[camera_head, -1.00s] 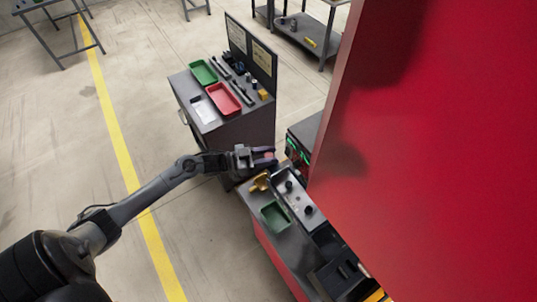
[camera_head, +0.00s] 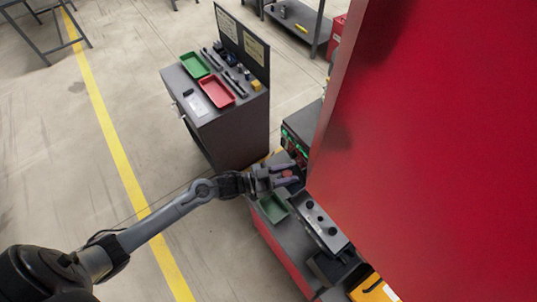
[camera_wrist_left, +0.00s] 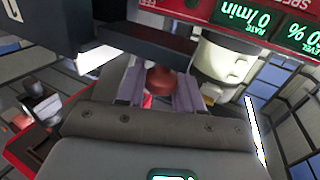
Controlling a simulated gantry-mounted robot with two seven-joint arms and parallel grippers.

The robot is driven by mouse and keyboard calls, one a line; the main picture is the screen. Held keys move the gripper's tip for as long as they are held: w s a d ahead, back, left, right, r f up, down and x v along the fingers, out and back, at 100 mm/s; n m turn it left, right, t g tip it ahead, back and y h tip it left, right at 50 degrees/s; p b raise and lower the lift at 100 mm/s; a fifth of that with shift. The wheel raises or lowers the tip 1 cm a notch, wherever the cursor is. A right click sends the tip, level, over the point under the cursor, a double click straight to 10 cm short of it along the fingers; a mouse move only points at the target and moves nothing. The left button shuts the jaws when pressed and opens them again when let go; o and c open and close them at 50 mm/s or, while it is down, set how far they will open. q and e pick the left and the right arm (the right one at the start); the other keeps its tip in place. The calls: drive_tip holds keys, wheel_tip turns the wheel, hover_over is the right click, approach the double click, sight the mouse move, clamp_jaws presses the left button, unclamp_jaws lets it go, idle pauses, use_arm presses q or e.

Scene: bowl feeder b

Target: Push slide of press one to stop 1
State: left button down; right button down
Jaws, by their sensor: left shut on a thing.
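The grey slide plate with black knobs (camera_head: 324,226) lies on the bench beside the red machine. My left gripper (camera_head: 288,178) is at the far end of this plate. In the left wrist view, the two pale fingers (camera_wrist_left: 160,88) are shut on a reddish-brown round knob (camera_wrist_left: 161,77), one finger on each side. The lower part of the knob is hidden behind the gripper body. Stop 1 cannot be made out. My right gripper is not in view.
A large red panel (camera_head: 430,140) fills the right side. A green tray (camera_head: 273,207) sits on the bench left of the plate. The control box with green displays (camera_head: 293,146) stands just beyond the gripper. A grey cabinet (camera_head: 240,140) with trays stands behind.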

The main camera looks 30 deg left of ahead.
sight(324, 218)
use_arm(q)
drive_tip(key=s+d, duration=0.2)
drive_tip(key=d, duration=0.3)
drive_tip(key=s+d+p, duration=0.1)
drive_tip(key=d, duration=0.5)
drive_tip(key=s+d+r, duration=0.1)
drive_tip(key=s+d, duration=0.1)
drive_tip(key=d, duration=0.3)
drive_tip(key=shift+s+d+p, duration=0.25)
drive_tip(key=shift+s+p, duration=0.1)
drive_tip(key=c, duration=0.9)
unclamp_jaws()
drive_tip(key=shift+a, duration=0.1)
drive_tip(key=shift+o, duration=0.4)
drive_tip(key=shift+f, duration=0.2)
drive_tip(key=shift+s+a+f, duration=0.1)
